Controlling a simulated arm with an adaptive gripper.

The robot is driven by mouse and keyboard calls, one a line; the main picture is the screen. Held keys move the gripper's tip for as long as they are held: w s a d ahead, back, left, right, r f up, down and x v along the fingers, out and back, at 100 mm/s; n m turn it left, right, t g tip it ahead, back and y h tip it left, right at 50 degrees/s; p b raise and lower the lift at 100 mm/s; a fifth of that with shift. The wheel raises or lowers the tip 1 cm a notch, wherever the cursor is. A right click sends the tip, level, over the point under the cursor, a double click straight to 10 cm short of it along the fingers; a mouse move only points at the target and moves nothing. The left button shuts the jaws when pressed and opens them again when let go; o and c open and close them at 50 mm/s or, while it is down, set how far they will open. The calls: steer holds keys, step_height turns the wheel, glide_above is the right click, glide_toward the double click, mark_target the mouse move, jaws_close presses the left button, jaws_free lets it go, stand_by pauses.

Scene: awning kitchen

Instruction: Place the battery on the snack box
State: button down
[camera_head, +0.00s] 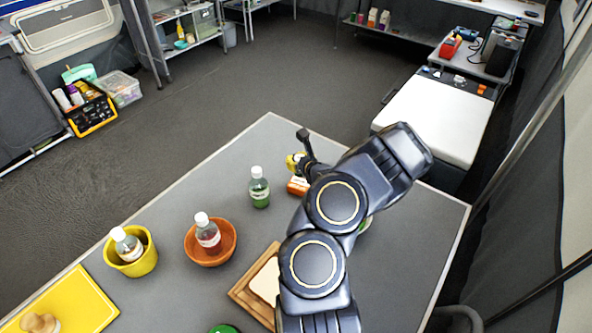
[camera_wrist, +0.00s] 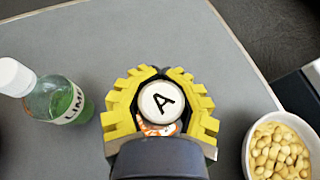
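A round white end marked "A", which I take to be the battery (camera_wrist: 161,102), sits between the yellow fingers of my gripper (camera_wrist: 160,88) in the wrist view. The fingers close around it from both sides. A sliver of an orange and white printed thing, likely the snack box (camera_wrist: 160,129), shows just below the battery. In the head view my gripper (camera_head: 295,162) is over the far part of the table, and the orange snack box (camera_head: 297,186) shows close by it, partly hidden by my arm. The battery is not clear in the head view.
A green lime bottle (camera_wrist: 62,100) stands left of my gripper, and a white bowl of nuts (camera_wrist: 283,148) stands right. In the head view are a bottle in an orange bowl (camera_head: 190,248), a bottle in a yellow cup (camera_head: 139,267), a yellow board (camera_head: 80,305) and a wooden board (camera_head: 240,291).

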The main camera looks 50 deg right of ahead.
mark_target(296, 178)
steer(key=shift+f, duration=2)
steer(key=shift+f, duration=0.2)
steer(key=c, duration=1)
jaws_free()
